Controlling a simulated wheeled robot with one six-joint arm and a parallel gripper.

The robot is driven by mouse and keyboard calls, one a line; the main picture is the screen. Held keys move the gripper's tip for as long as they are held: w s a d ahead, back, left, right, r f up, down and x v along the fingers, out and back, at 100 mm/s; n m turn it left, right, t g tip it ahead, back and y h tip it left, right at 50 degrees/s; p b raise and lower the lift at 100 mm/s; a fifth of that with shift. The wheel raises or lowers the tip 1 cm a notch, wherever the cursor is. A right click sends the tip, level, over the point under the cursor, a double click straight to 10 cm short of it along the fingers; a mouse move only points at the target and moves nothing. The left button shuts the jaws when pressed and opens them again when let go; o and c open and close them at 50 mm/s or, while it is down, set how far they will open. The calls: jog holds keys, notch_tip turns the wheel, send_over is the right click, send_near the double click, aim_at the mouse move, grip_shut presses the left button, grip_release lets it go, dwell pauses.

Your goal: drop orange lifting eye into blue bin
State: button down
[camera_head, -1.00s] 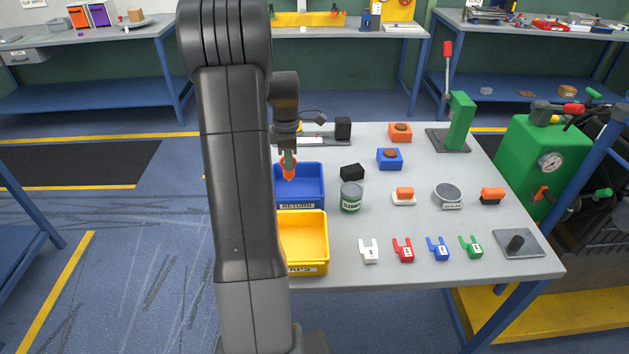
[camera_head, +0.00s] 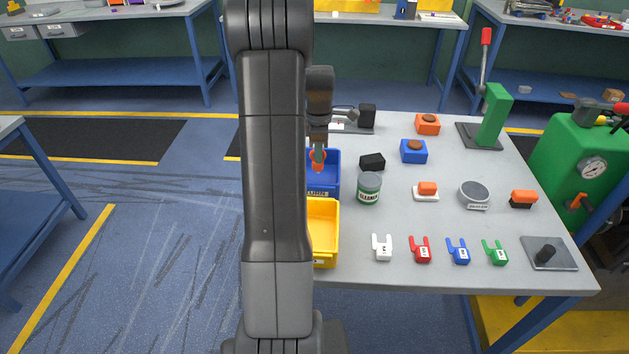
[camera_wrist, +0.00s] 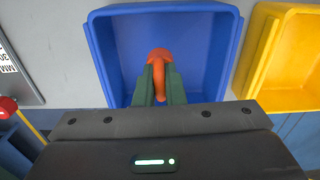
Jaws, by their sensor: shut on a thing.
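The orange lifting eye (camera_wrist: 160,57) is held between the green fingers of my gripper (camera_wrist: 159,88), which is shut on it. In the wrist view the eye overlaps the inside of the blue bin (camera_wrist: 205,50), within its walls. In the head view the orange lifting eye (camera_head: 318,160) hangs below my gripper (camera_head: 319,148) in front of the blue bin (camera_head: 334,172). The blue bin is partly hidden behind my arm there. How high the eye is above the bin floor I cannot tell.
A yellow bin (camera_head: 333,230) stands just nearer than the blue one. A green jar (camera_head: 369,188) and a black block (camera_head: 372,162) stand right of the bins. Coloured forked tags line the front of the table (camera_head: 400,276).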

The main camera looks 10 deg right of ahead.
jog(key=shift+f, duration=0.1)
jog(key=c, duration=1.4)
grip_release()
jog(key=shift+c, duration=0.2)
notch_tip(320, 180, up, 14)
jog(key=shift+f, duration=0.2)
notch_tip(320, 180, down, 13)
jog(key=shift+f, duration=0.1)
notch_tip(320, 180, up, 3)
jog(key=p, duration=0.2)
jog(key=shift+p, duration=0.3)
jog(key=shift+r+p, duration=0.4)
jog(key=shift+r, duration=0.2)
jog(key=shift+f, duration=0.1)
